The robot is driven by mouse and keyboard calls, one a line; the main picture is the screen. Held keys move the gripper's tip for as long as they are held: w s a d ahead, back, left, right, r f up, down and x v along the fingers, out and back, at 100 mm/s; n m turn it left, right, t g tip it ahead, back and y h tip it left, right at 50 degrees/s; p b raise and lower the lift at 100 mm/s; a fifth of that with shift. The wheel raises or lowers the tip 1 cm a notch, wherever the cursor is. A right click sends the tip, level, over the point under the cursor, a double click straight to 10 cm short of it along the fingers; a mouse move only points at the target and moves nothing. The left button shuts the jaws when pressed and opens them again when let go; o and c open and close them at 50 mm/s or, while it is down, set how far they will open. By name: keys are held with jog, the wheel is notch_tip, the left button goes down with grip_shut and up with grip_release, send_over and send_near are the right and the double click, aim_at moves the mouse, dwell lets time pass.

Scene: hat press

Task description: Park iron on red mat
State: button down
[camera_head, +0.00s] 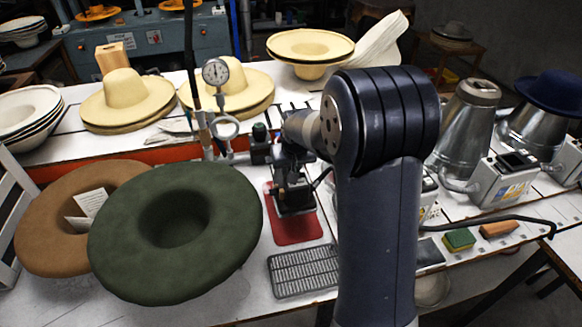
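The red mat (297,231) lies on the white table in the middle of the view, left of my arm. A dark shape that looks like the iron (295,200) is over the mat's middle, covering part of it. I cannot tell whether it rests on the mat or hangs just above it. My gripper (288,178) is at the upper part of this dark shape and blends with it. Its fingers cannot be made out, so whether it is open or shut on the iron does not show.
A metal grate (303,271) lies in front of the mat. A green hat (177,228) and brown hat (55,235) are to the left. A pressure gauge (215,72) with pipes stands behind. A sponge (459,240) and steamers (465,125) are right of my arm.

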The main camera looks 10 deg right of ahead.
jog(key=shift+w, duration=0.1)
jog(key=shift+f+b, duration=2.75)
jog(key=shift+f, duration=1.25)
jog(key=shift+f, duration=0.25)
jog(key=c, duration=1.1)
grip_release()
jog(key=shift+f, duration=0.1)
jog(key=shift+s+f, duration=0.2)
jog(key=shift+s, duration=0.05)
jog(key=b+v, duration=0.1)
jog(key=v, duration=1)
jog(key=shift+w+r, duration=0.1)
